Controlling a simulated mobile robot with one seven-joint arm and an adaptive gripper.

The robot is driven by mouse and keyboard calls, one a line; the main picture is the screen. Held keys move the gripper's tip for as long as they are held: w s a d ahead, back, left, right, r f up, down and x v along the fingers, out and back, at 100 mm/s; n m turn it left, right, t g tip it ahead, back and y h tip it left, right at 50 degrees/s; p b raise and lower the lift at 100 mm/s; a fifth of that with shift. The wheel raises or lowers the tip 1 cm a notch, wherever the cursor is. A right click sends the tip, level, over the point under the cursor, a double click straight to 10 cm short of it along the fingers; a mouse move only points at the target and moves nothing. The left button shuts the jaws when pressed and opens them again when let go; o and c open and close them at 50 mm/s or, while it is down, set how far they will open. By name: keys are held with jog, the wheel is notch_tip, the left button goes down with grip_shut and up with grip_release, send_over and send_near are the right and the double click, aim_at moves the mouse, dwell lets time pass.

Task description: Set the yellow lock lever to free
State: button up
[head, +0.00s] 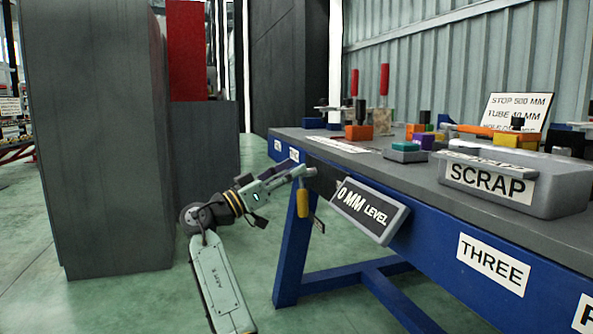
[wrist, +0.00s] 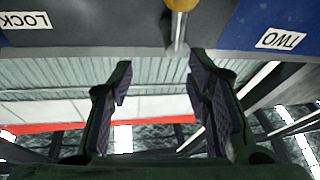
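The yellow lock lever (head: 303,203) hangs down at the blue front of the workbench, to the left of the "0 MM LEVEL" sign. In the wrist view its yellow knob (wrist: 180,4) is cut by the top edge, with a bare metal rod below it. My gripper (head: 307,172) is by the upper part of the lever in the head view. In the wrist view my gripper (wrist: 158,68) has its two dark fingers well apart with nothing between them. The rod end lies ahead of the gap, toward the right finger; contact cannot be told.
The workbench (head: 350,160) carries several blocks, red-handled tools and a grey SCRAP box (head: 535,190). The tilted "0 MM LEVEL" sign (head: 368,209) juts out right of my gripper. A blue table leg (head: 293,250) stands below. A tall grey cabinet (head: 95,140) is at left.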

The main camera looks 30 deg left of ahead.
jog(key=v, duration=0.8)
jog(key=shift+s+a+b, duration=0.2)
jog(key=shift+s+b, duration=0.05)
jog(key=shift+b, duration=0.2)
dwell(0.8)
